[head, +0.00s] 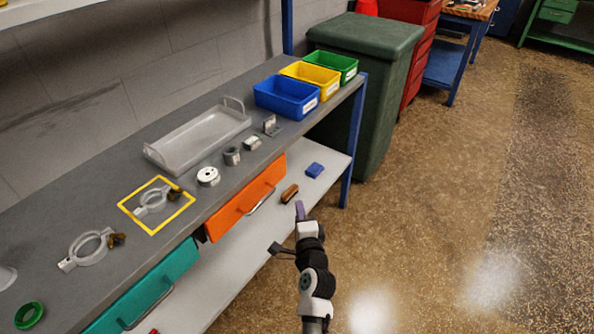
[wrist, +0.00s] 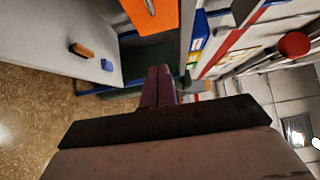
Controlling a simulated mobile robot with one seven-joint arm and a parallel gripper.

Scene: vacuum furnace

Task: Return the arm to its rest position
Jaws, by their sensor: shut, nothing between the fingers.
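My gripper (head: 299,211) is over the floor at the front of the workbench, apart from everything around it. In the head view my arm reaches up from the bottom edge, with the purple fingers at its tip. In the wrist view the two purple fingers of my gripper (wrist: 158,85) lie together side by side, shut and holding nothing.
The grey workbench (head: 95,195) runs along the left, with an orange drawer (head: 246,200) and a teal drawer (head: 150,290). Its lower shelf (head: 240,265) holds a brush (head: 289,193) and a blue block (head: 314,170). Open floor (head: 450,200) lies to the right.

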